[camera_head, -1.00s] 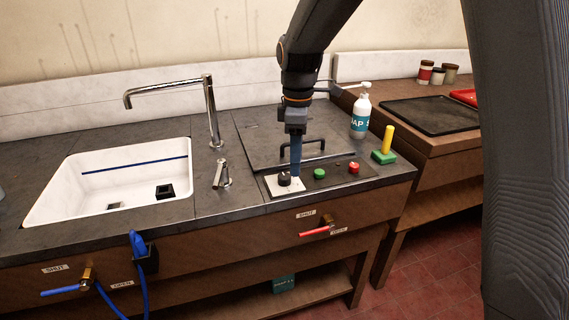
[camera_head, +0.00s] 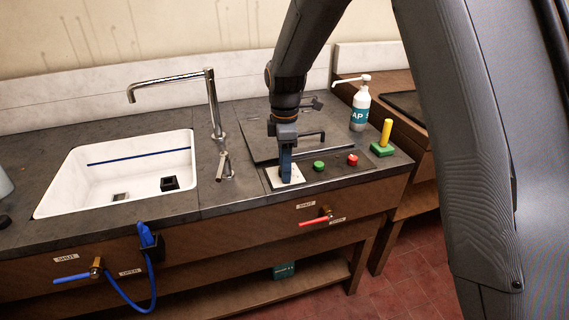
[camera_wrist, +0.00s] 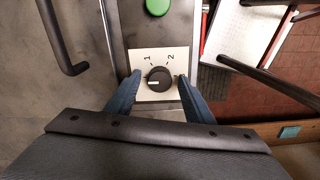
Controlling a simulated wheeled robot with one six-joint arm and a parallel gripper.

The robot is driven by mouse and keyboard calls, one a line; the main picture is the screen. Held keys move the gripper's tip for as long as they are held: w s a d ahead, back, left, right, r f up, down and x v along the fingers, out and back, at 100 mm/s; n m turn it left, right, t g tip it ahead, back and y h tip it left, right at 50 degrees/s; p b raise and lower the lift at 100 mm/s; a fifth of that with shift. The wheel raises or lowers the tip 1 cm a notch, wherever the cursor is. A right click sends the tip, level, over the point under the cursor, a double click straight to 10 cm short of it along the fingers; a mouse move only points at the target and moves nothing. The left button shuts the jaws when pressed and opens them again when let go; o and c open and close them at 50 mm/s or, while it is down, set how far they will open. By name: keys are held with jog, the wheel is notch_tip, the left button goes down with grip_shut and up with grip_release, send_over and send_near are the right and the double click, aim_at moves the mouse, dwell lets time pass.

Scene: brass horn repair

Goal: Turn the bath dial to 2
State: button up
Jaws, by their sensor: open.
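The bath dial (camera_wrist: 160,80) is a round black knob on a cream plate (camera_wrist: 140,92) marked 1 and 2. Its white pointer line points left in the wrist view, away from both numbers. My gripper (camera_wrist: 158,78) is open, with one blue finger on each side of the dial. Gaps show between the fingertips and the knob, so they do not appear to touch it. In the head view my gripper (camera_head: 286,178) stands over the pale plate (camera_head: 297,178) and hides the dial.
A green button (camera_head: 319,166) and a red button (camera_head: 352,160) sit right of the plate. A lid with a dark handle (camera_head: 308,135) lies behind. A green block with a yellow post (camera_head: 383,150) and a soap bottle (camera_head: 360,112) stand farther right. The sink (camera_head: 75,180) is left.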

jog(key=shift+c, duration=0.5)
jog(key=c, duration=0.9)
jog(key=shift+c, duration=0.2)
jog(key=shift+m, duration=0.4)
jog(key=m+p, duration=0.1)
jog(key=m, duration=0.3)
jog(key=m+p, duration=0.1)
jog(key=m, duration=0.5)
jog(key=m+p, duration=0.1)
jog(key=m, duration=1.1)
jog(key=shift+w+m+p, duration=0.1)
jog(key=shift+m+p, duration=0.3)
